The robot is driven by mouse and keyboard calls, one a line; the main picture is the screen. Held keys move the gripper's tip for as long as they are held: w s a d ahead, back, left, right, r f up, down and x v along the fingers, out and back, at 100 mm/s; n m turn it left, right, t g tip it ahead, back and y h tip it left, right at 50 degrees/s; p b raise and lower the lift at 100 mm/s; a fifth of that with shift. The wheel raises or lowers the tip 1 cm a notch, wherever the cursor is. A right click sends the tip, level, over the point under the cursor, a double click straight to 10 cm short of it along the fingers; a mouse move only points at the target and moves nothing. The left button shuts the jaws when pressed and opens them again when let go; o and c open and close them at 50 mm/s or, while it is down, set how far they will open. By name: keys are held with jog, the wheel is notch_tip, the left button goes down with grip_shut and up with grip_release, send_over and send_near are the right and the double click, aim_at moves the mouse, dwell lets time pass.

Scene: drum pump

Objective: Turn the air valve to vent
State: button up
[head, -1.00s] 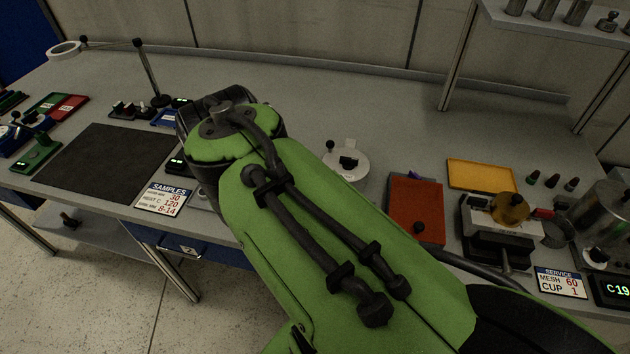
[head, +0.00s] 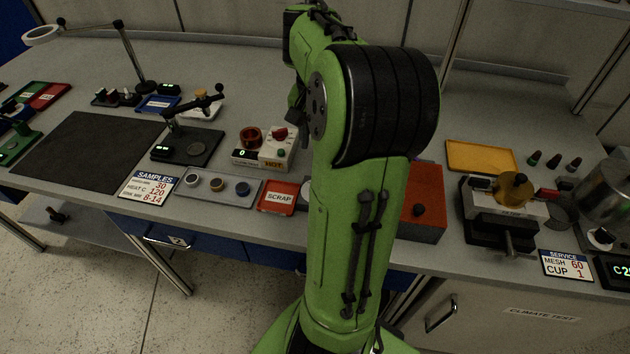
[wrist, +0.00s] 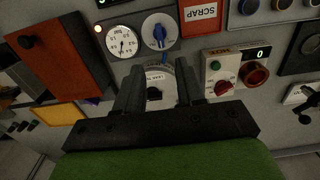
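In the wrist view, a blue-handled knob (wrist: 159,37) on a round light plate sits on a dark panel beside a white dial gauge (wrist: 123,42); it looks like the air valve. Its position marks are too small to read. My gripper (wrist: 158,70) is open, its two dark fingers apart and empty. The fingers point toward the panel, with the knob beyond the fingertips.
A red-orange box with a black knob (wrist: 60,55) stands left of the gauge in the wrist view. A yellow tray (head: 480,156) lies further right.

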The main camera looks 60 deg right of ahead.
notch_tip(320, 180, down, 13)
jog(key=b, duration=0.4)
grip_shut()
